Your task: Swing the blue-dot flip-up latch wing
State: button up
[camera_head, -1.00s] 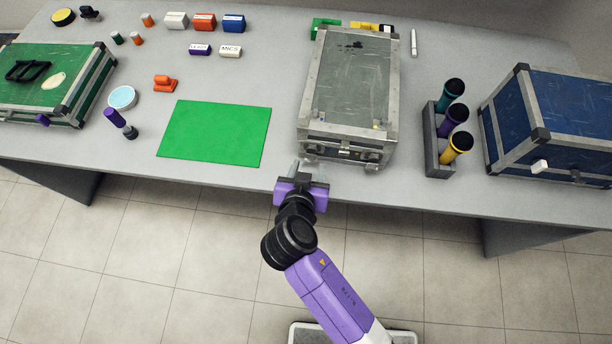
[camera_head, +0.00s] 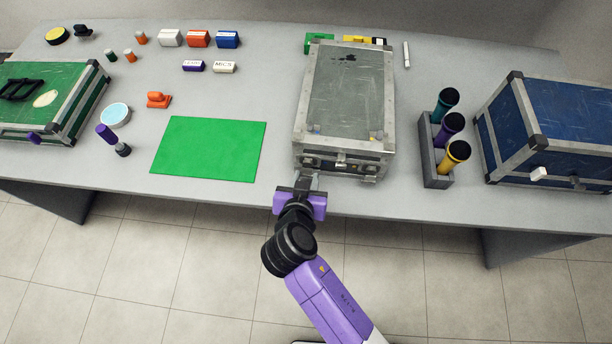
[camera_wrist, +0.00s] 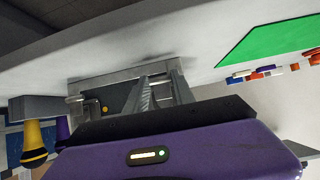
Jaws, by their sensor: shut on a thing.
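A grey metal-edged case (camera_head: 345,95) stands at the table's front edge in the head view. A small bluish mark (camera_head: 316,128) shows near the left of its front, and a yellow mark (camera_head: 377,135) near the right. My gripper (camera_head: 304,182) is at the case's left front corner, shut on the blue-dot latch wing, which the fingers mostly hide. In the wrist view my fingers (camera_wrist: 163,90) reach to the case front (camera_wrist: 122,84), close together, and a yellow dot (camera_wrist: 104,107) shows to their left. The wing's exact angle cannot be told.
A green mat (camera_head: 210,148) lies to the left, with a green case (camera_head: 50,95) beyond. Small blocks stand at the back left.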

jog(key=shift+s+a, duration=0.1)
jog(key=shift+a, duration=0.05)
jog(key=shift+s+r, duration=0.15)
jog(key=shift+s, duration=0.25)
jog(key=shift+c, duration=0.2)
jog(key=shift+s+a+r, duration=0.1)
jog(key=shift+s+r, duration=0.1)
jog(key=shift+s, duration=0.2)
grip_shut()
grip_release()
jog(key=o, duration=0.4)
jog(key=shift+o, duration=0.2)
